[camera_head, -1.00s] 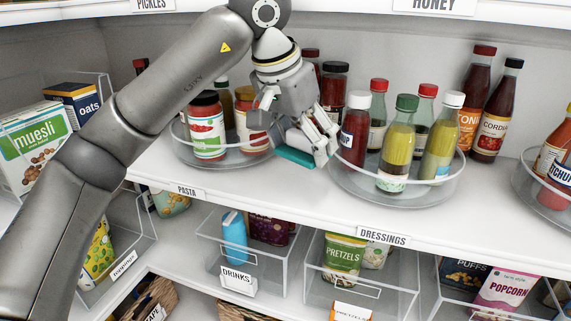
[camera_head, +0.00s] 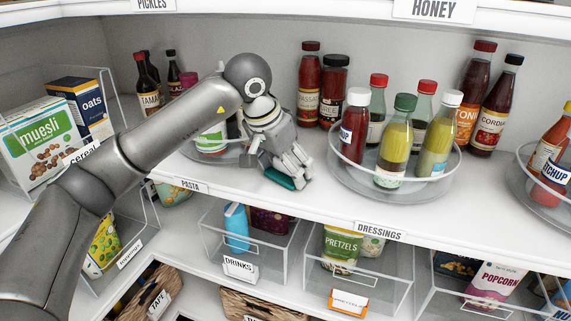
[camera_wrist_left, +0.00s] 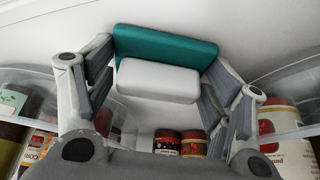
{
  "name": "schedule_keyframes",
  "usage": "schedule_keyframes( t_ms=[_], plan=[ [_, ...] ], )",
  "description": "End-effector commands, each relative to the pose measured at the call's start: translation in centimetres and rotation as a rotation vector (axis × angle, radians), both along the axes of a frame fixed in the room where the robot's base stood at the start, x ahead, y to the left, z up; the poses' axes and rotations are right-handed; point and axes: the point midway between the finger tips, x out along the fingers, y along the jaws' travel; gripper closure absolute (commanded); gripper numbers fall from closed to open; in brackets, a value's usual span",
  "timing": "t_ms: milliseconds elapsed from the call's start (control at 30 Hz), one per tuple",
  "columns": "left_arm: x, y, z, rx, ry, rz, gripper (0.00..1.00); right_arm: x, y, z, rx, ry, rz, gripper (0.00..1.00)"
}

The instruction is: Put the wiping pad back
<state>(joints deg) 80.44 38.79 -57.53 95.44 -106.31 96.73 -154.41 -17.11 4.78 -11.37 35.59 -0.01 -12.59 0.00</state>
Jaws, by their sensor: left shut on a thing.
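The wiping pad shows as a teal slab with a white block on it in the left wrist view (camera_wrist_left: 165,52). Its teal edge also shows in the head view (camera_head: 279,179). My left gripper (camera_head: 285,168) is shut on the pad, with a finger on each side of the white block (camera_wrist_left: 158,80). It holds the pad low over the shelf, between the pasta turntable and the dressings turntable. I cannot tell whether the pad touches the shelf. My right gripper is not in view.
The dressings turntable (camera_head: 398,194) with several bottles stands to the right. The pasta turntable (camera_head: 212,153) is partly hidden behind my arm. Tall sauce bottles (camera_head: 308,88) stand at the back. The white shelf front (camera_head: 300,208) is bare near the pad. Clear bins are below.

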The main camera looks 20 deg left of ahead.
Motion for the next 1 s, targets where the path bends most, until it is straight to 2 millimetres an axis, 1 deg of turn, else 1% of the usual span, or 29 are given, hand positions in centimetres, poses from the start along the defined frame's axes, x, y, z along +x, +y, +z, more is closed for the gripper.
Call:
schedule_keyframes(
  t_ms=[167, 200, 333, 667, 767, 800, 867, 967, 1000],
  plan=[
    [0.0, 0.0, -0.4, 0.000, 0.000, 0.000, 0.53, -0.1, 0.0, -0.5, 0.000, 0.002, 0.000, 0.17],
    [0.0, 0.0, -0.3, 0.000, 0.000, 0.000, 0.21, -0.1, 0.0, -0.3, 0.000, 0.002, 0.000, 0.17],
    [0.0, 0.0, -0.3, 0.000, 0.000, 0.000, 0.04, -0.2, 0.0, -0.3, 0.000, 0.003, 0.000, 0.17],
    [0.0, 0.0, -0.2, 0.000, 0.000, 0.000, 0.03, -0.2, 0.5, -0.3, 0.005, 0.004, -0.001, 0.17],
    [0.0, 0.0, 0.1, 0.000, 0.000, 0.000, 0.03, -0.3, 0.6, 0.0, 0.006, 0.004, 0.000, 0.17],
    [0.0, 0.0, 0.3, 0.000, 0.000, 0.000, 0.03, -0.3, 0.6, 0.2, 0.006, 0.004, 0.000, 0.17],
    [-0.2, 0.1, 0.9, -0.001, -0.004, 0.000, 0.03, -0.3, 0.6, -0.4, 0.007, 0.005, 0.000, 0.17],
    [-0.9, 0.4, 2.5, 0.000, -0.005, 0.000, 0.03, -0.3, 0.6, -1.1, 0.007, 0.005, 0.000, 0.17],
    [-1.2, 0.6, 3.3, 0.000, -0.006, 0.000, 0.03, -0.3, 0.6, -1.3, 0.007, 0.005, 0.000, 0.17]
  ],
)
